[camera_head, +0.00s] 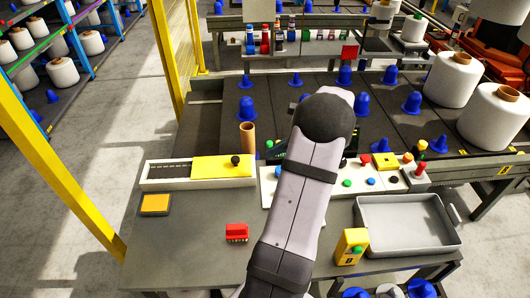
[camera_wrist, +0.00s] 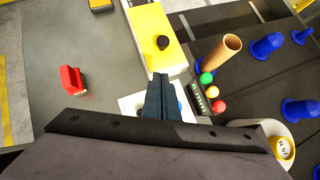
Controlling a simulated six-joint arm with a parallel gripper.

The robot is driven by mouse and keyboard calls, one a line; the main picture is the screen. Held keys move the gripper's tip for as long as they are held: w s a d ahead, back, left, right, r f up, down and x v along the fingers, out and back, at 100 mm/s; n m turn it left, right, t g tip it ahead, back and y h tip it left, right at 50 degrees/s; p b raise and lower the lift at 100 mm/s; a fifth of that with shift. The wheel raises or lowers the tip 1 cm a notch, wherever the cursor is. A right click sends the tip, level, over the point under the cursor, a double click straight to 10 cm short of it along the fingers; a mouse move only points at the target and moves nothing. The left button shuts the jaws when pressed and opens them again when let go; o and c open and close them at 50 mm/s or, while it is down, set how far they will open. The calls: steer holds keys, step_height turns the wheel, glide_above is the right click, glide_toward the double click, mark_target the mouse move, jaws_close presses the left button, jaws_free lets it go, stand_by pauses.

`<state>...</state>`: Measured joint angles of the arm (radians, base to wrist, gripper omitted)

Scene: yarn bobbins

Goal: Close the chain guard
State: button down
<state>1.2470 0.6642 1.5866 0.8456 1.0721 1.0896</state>
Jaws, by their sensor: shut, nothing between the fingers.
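The chain guard looks like a yellow cover (camera_head: 215,168) with a black knob (camera_head: 235,160) on a long white housing (camera_head: 158,184). The cover sits over the right part of the housing, and a dark slotted strip, perhaps the chain, shows uncovered at left. In the wrist view the yellow cover (camera_wrist: 142,28) and its black knob (camera_wrist: 162,43) are just beyond my gripper (camera_wrist: 160,78). My gripper is shut and empty, and its tips appear close to the knob but apart from it. In the head view my arm hides the gripper.
A red brush (camera_head: 237,232) and a yellow-topped pad (camera_head: 155,204) lie on the grey table. A brown tube (camera_head: 247,138) stands behind the housing. A button panel (camera_head: 375,181), a grey tray (camera_head: 408,225) and a yellow control box (camera_head: 351,246) are at right. The front left table is clear.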

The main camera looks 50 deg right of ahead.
steer(key=p+x, duration=0.1)
steer(key=x, duration=0.2)
steer(key=w+p+x, duration=0.1)
steer(key=x, duration=0.3)
steer(key=r+x, duration=0.1)
steer(key=x, duration=0.3)
steer(key=shift+w+a+r+p, duration=0.15)
steer(key=shift+a+p, duration=0.05)
steer(key=shift+p, duration=0.2)
steer(key=shift+w+a+f, duration=0.2)
steer(key=shift+w, duration=0.4)
steer(key=w+a+b, duration=0.1)
steer(key=w+a, duration=1.1)
steer(key=shift+w+a, duration=0.25)
steer(key=shift+a, duration=0.1)
steer(key=shift+w+a, duration=0.3)
steer(key=shift+a, duration=0.05)
